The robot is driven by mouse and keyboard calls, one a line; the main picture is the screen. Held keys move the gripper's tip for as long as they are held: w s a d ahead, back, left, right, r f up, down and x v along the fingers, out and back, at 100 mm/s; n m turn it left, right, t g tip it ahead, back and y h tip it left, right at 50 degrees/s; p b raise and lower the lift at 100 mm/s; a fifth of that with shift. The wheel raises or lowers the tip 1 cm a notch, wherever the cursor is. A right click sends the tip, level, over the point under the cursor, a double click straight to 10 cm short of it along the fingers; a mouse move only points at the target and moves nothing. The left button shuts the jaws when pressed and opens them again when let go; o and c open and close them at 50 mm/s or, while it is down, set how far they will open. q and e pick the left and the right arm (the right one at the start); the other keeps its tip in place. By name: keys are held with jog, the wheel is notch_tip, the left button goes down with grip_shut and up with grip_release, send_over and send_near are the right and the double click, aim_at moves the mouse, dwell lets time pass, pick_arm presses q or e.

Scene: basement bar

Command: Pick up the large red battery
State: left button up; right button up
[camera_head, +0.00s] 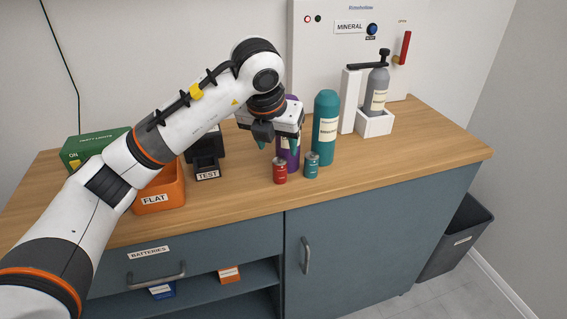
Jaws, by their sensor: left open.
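A red battery (280,171) stands upright on the wooden counter (395,165), close to its front edge. A teal battery (311,165) stands just right of it, a little apart. My left gripper (277,145) hangs above and behind the red battery, with its teal-tipped fingers spread apart and nothing between them that I can make out. It partly hides a purple bottle (292,160) behind it. My right gripper does not show.
A teal bottle (326,130) stands right of the batteries. Left are an orange "FLAT" bin (158,195), a black "TEST" device (207,168) and a green box (88,150). A grey cylinder in a white stand (375,120) is at the back. The counter's right end is clear.

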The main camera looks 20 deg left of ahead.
aim_at(279, 161)
pick_arm(q)
jog(key=x, duration=0.3)
jog(key=shift+f, duration=0.4)
jog(key=p+x, duration=0.1)
jog(key=x, duration=0.3)
jog(key=shift+w+a+f, duration=0.15)
jog(key=shift+f, duration=0.2)
jog(key=shift+w+f, duration=0.25)
jog(key=shift+f, duration=0.25)
jog(key=c, duration=1.1)
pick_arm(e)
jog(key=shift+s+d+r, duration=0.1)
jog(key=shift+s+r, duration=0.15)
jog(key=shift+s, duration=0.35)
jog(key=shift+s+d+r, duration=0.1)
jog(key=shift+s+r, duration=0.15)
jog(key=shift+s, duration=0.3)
